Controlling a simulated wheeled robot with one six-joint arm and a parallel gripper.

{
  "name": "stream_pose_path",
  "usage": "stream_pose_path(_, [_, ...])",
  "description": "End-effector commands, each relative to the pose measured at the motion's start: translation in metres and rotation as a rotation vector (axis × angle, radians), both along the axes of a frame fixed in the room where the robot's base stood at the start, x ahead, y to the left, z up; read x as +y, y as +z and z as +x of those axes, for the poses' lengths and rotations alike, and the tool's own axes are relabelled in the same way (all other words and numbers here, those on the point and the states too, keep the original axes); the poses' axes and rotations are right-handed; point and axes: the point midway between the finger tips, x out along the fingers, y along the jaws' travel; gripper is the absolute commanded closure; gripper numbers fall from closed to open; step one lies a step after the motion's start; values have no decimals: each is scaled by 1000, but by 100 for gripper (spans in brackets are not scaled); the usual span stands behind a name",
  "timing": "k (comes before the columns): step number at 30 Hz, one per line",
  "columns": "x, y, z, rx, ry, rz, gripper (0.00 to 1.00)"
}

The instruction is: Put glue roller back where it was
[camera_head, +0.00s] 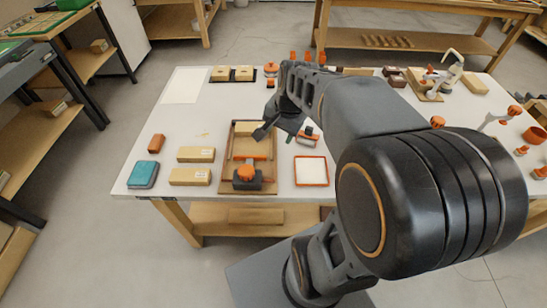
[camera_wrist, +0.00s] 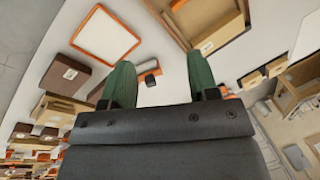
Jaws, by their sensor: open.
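The glue roller (camera_head: 308,138), which seems to be the small orange and dark tool, lies on the white table just behind the orange-framed white square. In the wrist view an orange piece with a small black part (camera_wrist: 150,79), likely the same roller, shows between my green fingers and is partly hidden by them. My gripper (camera_head: 276,133) is over the table, left of the roller and near the right edge of the wooden frame. Its two fingers (camera_wrist: 162,85) stand apart with nothing held between them. The gap above the table is hard to judge.
The orange-framed square (camera_head: 311,171) lies in front. A wooden frame (camera_head: 232,150) with an orange-knobbed clamp (camera_head: 246,173) stands left of it. Cardboard boxes (camera_head: 190,176), a teal box (camera_head: 143,174) and an orange block (camera_head: 156,143) lie farther left. Several orange-topped items stand behind.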

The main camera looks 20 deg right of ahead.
Motion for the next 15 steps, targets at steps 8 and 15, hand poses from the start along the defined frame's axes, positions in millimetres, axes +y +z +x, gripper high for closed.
stream_pose_path(8, [59, -8, -66, -93, 734, -253, 45])
stream_pose_path(15, [66, -13, -79, -110, 895, -311, 45])
